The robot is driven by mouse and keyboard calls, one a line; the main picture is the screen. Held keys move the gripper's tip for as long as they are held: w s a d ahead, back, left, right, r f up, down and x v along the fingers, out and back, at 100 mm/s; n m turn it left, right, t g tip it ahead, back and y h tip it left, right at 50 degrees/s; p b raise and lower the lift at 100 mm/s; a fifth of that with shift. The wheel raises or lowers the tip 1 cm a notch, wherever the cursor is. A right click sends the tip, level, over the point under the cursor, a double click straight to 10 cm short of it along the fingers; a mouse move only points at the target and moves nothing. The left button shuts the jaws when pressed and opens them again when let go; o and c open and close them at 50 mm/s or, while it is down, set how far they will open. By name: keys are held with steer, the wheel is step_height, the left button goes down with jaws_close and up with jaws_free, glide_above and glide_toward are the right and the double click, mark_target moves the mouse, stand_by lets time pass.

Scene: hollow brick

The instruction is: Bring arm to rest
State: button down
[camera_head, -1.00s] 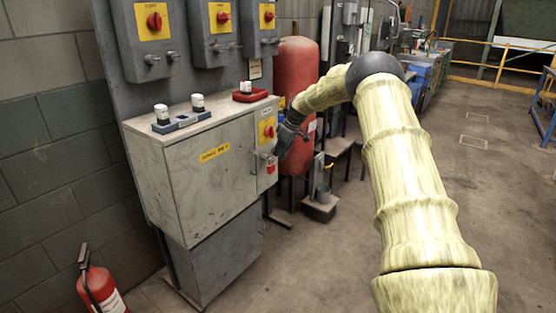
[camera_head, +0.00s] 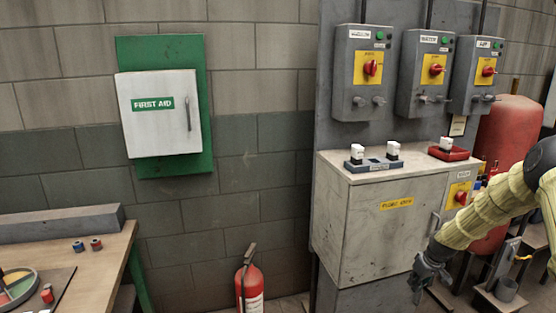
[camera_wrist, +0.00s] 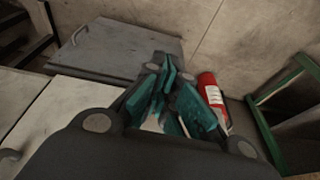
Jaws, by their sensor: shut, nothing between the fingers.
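My arm (camera_head: 490,213) comes in from the right edge in the head view, in a pale yellow sleeve. My gripper (camera_head: 418,290) is dark and points down in front of the right part of the grey cabinet (camera_head: 370,238). In the wrist view my gripper (camera_wrist: 165,100) shows its teal finger pads close together, shut with nothing seen between them. The floor and the cabinet lie beyond it.
A fire extinguisher (camera_head: 250,285) stands by the wall, also in the wrist view (camera_wrist: 211,92). A wooden bench (camera_head: 95,262) is at the left. A blue-grey tray (camera_head: 373,165) and a red tray (camera_head: 448,153) sit on the cabinet. A red tank (camera_head: 508,120) stands behind my arm.

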steer(key=s+a+f+m+g, duration=0.1)
steer(key=s+a+f, duration=0.75)
steer(key=s, duration=0.35)
steer(key=s+a+f+g, duration=0.1)
steer(key=s+a+f, duration=0.7)
steer(key=s+a, duration=0.3)
steer(key=s+a+r+m, duration=0.1)
steer(key=s+a, duration=0.3)
steer(key=s, duration=1.1)
steer(key=s+a+m+g+h+p, duration=0.1)
steer(key=s+a, duration=0.3)
steer(key=s, duration=1.1)
steer(key=shift+s+r, duration=0.35)
